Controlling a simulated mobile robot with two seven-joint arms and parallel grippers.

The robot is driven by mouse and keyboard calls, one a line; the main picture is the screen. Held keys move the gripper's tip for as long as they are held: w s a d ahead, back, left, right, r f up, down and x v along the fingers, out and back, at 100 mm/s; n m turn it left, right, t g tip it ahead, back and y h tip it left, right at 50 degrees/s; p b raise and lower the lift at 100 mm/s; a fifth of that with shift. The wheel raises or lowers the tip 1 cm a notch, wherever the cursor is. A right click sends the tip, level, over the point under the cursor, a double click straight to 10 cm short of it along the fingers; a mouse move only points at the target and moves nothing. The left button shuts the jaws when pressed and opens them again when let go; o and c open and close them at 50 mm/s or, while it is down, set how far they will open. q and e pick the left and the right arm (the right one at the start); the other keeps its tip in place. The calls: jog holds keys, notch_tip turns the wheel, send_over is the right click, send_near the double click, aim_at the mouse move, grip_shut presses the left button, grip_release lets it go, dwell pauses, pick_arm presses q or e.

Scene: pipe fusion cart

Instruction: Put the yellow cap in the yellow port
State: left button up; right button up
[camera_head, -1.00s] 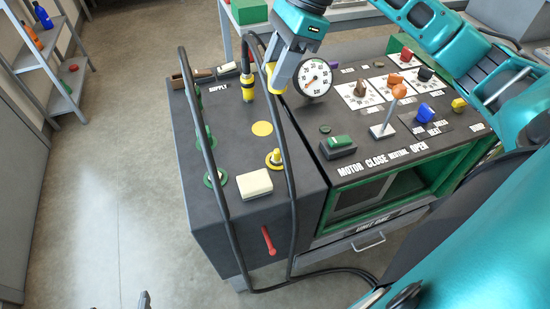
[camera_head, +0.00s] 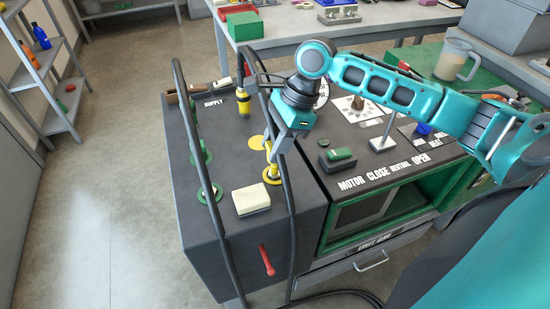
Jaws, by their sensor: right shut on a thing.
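My right gripper (camera_head: 273,153) reaches in from the right and points down over the front part of the dark cart top. It is shut on a small yellow piece (camera_head: 267,146), which looks like the yellow cap and is mostly hidden by the fingers. Right below the fingertips is the yellow port (camera_head: 271,177), a yellow ring with a yellow stub. I cannot tell whether the held piece touches the port. A flat yellow disc (camera_head: 257,142) lies on the cart top just behind it. My left gripper is not in view.
Black hoses (camera_head: 287,190) loop up close beside the port. A cream block (camera_head: 251,200) sits in front of it, green ports (camera_head: 209,192) to the left. A yellow hose connector (camera_head: 243,103) stands behind. A green switch (camera_head: 339,156) and a lever (camera_head: 384,137) are to the right.

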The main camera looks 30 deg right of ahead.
notch_tip(320, 180, down, 4)
jog(key=shift+f+b, duration=0.15)
jog(key=shift+b, duration=0.2)
jog(key=o, duration=1)
jog(key=shift+f, duration=0.1)
jog(key=p+v, duration=0.2)
jog(key=v, duration=1)
jog(key=shift+r, duration=0.2)
